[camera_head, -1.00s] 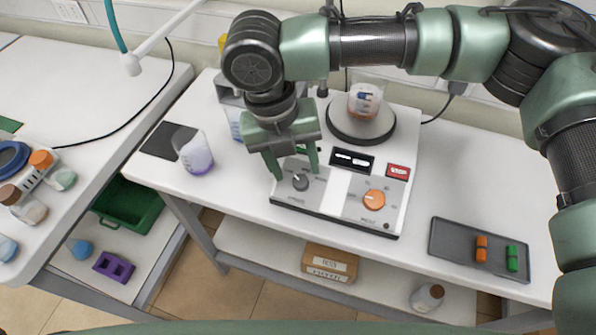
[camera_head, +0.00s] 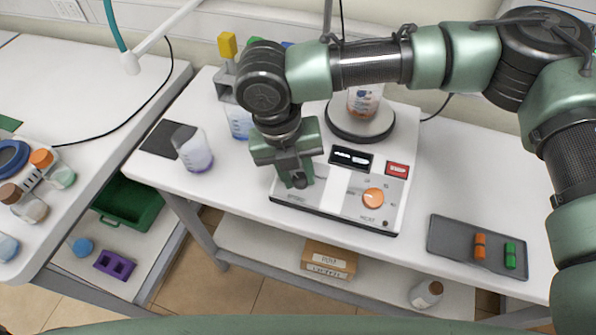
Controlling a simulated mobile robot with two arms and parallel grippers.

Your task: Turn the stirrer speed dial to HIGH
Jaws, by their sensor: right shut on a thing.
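The stirrer (camera_head: 333,202) is a white and grey hot-plate unit on the white table, with a round dark plate at its back. Its dark grey dial (camera_head: 300,181) is at the front left of the panel. An orange dial (camera_head: 373,197) is at the front right. My right gripper (camera_head: 296,178) points down over the dark dial and is shut on it, with its fingers at either side. The gripper hides part of the dial and the printed marks around it. My left gripper is not in view.
A beaker (camera_head: 363,102) stands on the plate. Another beaker (camera_head: 193,150) with purplish liquid is at the table's left. A grey tray (camera_head: 440,246) holding orange and green pieces lies to the right. A red switch (camera_head: 397,169) is on the panel.

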